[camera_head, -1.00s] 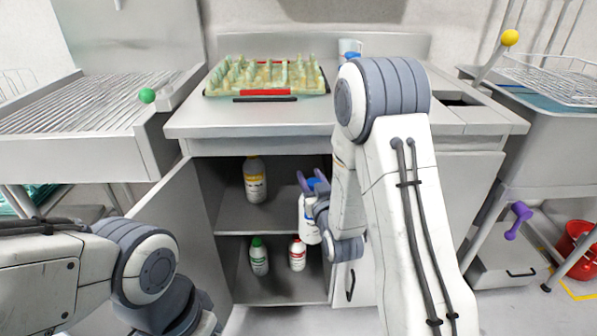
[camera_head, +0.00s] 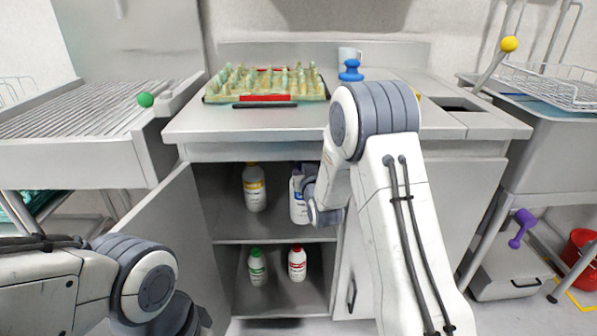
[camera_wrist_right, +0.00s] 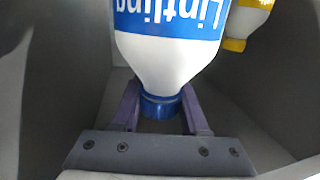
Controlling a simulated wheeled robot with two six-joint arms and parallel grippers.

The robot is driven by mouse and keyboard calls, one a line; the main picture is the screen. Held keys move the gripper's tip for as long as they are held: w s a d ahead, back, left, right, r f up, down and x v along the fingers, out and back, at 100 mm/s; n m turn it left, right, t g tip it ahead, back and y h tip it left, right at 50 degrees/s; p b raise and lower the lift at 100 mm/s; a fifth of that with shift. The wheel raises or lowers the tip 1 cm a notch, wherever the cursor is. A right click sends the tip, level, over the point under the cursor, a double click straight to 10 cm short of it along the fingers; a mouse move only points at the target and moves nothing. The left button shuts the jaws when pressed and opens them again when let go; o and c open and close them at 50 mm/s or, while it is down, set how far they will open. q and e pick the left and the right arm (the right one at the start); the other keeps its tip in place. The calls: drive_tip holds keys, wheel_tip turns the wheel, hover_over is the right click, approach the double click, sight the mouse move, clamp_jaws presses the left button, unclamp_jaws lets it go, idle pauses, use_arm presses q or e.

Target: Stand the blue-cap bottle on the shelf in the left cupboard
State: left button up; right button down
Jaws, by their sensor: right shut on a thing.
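The blue-cap bottle (camera_head: 298,205), white with a blue label, is upright inside the open left cupboard, over the right part of its upper shelf (camera_head: 232,226). My right gripper (camera_wrist_right: 160,105) is shut on its neck at the blue cap (camera_wrist_right: 160,106), as the right wrist view shows. In the head view the arm partly covers the bottle, and the counter hides its top. I cannot tell whether its base touches the shelf. My left arm is at the lower left of the head view; its gripper is out of view.
A yellow-cap bottle (camera_head: 254,190) stands on the same shelf to the left. A green-cap bottle (camera_head: 257,268) and a red-cap bottle (camera_head: 297,265) stand below. The cupboard door (camera_head: 178,245) is open at the left.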

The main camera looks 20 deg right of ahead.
drive_tip(key=shift+w+d+f+b, duration=0.1)
drive_tip(key=shift+w+f+b, duration=0.3)
drive_tip(key=shift+f, duration=0.45)
drive_tip(key=shift+w+f+b, duration=0.3)
drive_tip(key=shift+w+f, duration=0.2)
drive_tip(key=shift+f, duration=0.3)
drive_tip(key=shift+f, duration=0.15)
drive_tip(key=shift+c, duration=2.1)
unclamp_jaws()
